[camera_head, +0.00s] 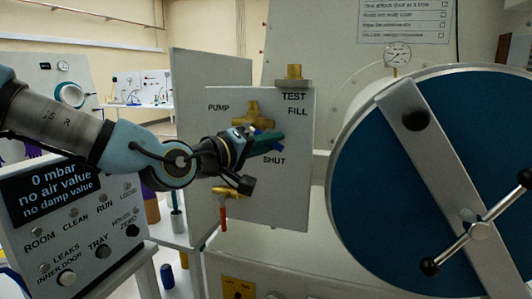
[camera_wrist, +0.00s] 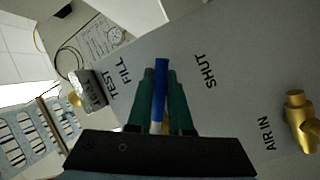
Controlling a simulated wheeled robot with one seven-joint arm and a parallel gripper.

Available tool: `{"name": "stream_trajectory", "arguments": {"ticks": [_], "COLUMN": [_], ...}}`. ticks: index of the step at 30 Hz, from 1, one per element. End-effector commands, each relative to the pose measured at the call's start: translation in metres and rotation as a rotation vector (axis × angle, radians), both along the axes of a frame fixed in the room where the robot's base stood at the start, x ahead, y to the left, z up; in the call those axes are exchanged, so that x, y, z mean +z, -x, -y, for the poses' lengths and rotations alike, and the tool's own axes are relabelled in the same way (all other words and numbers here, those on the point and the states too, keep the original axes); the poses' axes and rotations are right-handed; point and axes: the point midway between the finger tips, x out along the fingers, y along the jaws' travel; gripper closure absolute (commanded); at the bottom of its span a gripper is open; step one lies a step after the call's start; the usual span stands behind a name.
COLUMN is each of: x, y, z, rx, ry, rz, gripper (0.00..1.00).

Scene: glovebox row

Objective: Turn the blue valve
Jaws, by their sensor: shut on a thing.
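The blue valve handle (camera_wrist: 160,85) shows in the wrist view between the two green fingers of my gripper (camera_wrist: 161,95). The fingers are shut on the handle, one on each side, and its tip sticks out just past them. In the head view my gripper (camera_head: 268,142) is at the grey panel (camera_head: 292,200), between the FILL and SHUT labels, and the handle is mostly hidden by the fingers. The brass valve body (camera_head: 256,115) shows behind and above my gripper. In the wrist view the handle lies between the FILL and SHUT labels.
A red-handled brass valve (camera_head: 226,194) is below my gripper; its brass part also shows in the wrist view (camera_wrist: 300,120). A brass fitting (camera_head: 294,73) tops the panel. A large blue round door (camera_head: 395,190) stands right. A control box (camera_head: 75,220) is at lower left.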

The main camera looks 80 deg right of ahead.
Motion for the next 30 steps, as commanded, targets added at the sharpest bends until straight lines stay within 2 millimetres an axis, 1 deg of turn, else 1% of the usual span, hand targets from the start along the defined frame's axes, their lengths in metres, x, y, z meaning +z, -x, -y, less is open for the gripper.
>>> {"name": "stream_trajectory", "arguments": {"ticks": [1, 6, 15, 21, 30], "x": [-0.001, 0.008, 0.022, 0.028, 0.032], "y": [0.000, 0.004, 0.007, 0.007, 0.008], "z": [0.001, 0.000, 0.000, 0.000, 0.000], "rx": [0.002, 0.002, 0.001, 0.001, 0.001], "ry": [-0.002, -0.010, -0.021, -0.026, -0.029], "rz": [-0.049, -0.199, -0.404, -0.481, -0.522], "gripper": [1.00, 1.00, 1.00, 1.00, 1.00]}}
